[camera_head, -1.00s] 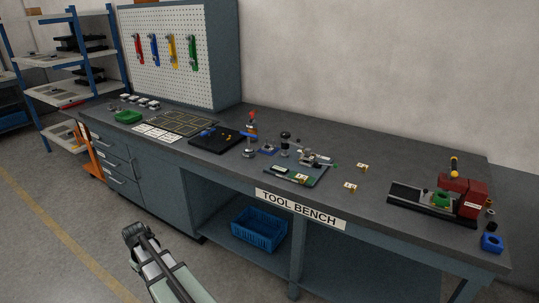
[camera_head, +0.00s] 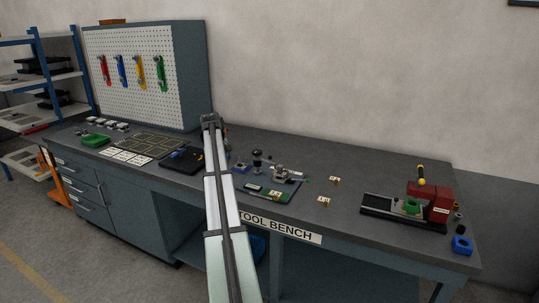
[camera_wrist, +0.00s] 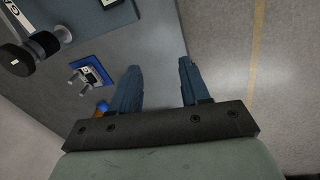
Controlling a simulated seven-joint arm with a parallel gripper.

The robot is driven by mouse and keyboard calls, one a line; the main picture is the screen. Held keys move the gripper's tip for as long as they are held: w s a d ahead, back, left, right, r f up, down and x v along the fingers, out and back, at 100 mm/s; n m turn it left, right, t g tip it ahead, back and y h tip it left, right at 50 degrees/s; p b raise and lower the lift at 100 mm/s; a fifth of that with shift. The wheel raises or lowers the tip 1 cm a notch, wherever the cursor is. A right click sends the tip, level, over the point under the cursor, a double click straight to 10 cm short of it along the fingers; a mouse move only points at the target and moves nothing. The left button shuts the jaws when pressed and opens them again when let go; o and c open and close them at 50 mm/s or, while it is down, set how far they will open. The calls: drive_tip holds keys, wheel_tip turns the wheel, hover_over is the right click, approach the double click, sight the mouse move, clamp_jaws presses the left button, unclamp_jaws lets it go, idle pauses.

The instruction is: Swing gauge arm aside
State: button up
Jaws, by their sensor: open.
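The gauge arm cannot be picked out with certainty. A small stand with a black round head (camera_head: 257,155) is on the bench, left of a metal mechanism (camera_head: 283,173) on a green-grey plate (camera_head: 262,186). In the wrist view a black round head (camera_wrist: 15,58) with a pale mark shows at the upper left, beside a dark cylinder (camera_wrist: 43,43). My gripper (camera_wrist: 157,66) is open and empty, with two blue fingers apart. It is right of these parts, over the bench's front edge, touching none of them. In the head view my arm hides part of the bench.
A blue pad (camera_wrist: 90,73) with metal pins lies left of my fingers. Small yellow pieces (camera_head: 324,201) lie right of the plate. A red press-like fixture (camera_head: 431,200) stands at the bench's right end. The bench between these is clear.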

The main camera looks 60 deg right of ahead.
drive_tip(key=s+d+r, duration=1.4)
drive_tip(key=d, duration=0.1)
drive_tip(key=d+f, duration=0.1)
drive_tip(key=f, duration=0.3)
drive_tip(key=d+f, duration=0.1)
drive_tip(key=f, duration=0.8)
drive_tip(key=shift+s+d+f, duration=0.25)
drive_tip(key=shift+d+f, duration=0.15)
drive_tip(key=shift+c, duration=0.4)
clamp_jaws()
